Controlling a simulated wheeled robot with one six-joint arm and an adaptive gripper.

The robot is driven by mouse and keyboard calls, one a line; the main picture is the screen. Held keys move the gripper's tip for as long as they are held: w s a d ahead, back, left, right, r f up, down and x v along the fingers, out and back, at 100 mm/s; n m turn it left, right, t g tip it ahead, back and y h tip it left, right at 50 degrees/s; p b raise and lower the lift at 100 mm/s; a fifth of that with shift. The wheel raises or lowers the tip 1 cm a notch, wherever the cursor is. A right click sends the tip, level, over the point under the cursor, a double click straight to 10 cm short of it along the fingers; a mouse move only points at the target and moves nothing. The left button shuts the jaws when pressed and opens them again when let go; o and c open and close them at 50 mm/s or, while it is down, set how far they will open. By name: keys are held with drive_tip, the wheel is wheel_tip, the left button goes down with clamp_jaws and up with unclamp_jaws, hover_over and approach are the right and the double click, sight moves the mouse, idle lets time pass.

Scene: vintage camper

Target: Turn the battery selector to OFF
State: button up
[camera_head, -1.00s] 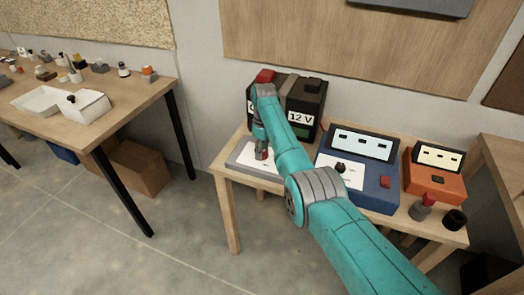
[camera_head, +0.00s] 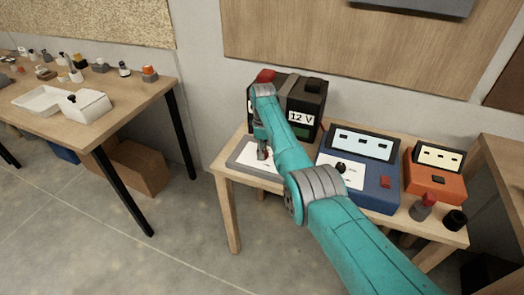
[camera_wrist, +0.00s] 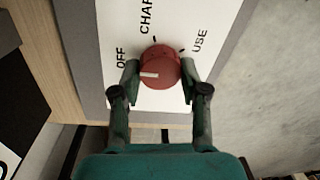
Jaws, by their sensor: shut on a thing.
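The battery selector is a round red knob (camera_wrist: 160,68) with a white pointer mark, on a white label plate (camera_wrist: 185,18) printed CHARGE, OFF and USE. The pointer faces left in the wrist view, towards the left finger and just below the word OFF. Any tick there is hidden by that finger. My gripper (camera_wrist: 160,78) has one finger on each side of the knob and is shut on it. In the head view my gripper (camera_head: 263,152) is down at the grey-edged selector panel (camera_head: 240,157), and my arm hides part of it.
A black 12 V battery (camera_head: 312,100) with a red terminal stands behind the panel. A blue unit (camera_head: 375,192) with a display and an orange unit (camera_head: 435,182) stand to the right on the small wooden table. A long workbench (camera_head: 110,115) is at left.

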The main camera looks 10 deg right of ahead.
drive_tip(key=o, duration=1.1)
drive_tip(key=shift+o, duration=0.2)
drive_tip(key=shift+r, duration=0.1)
wheel_tip(320, 180, up, 12)
drive_tip(key=shift+w+d, duration=0.15)
drive_tip(key=shift+w, duration=0.25)
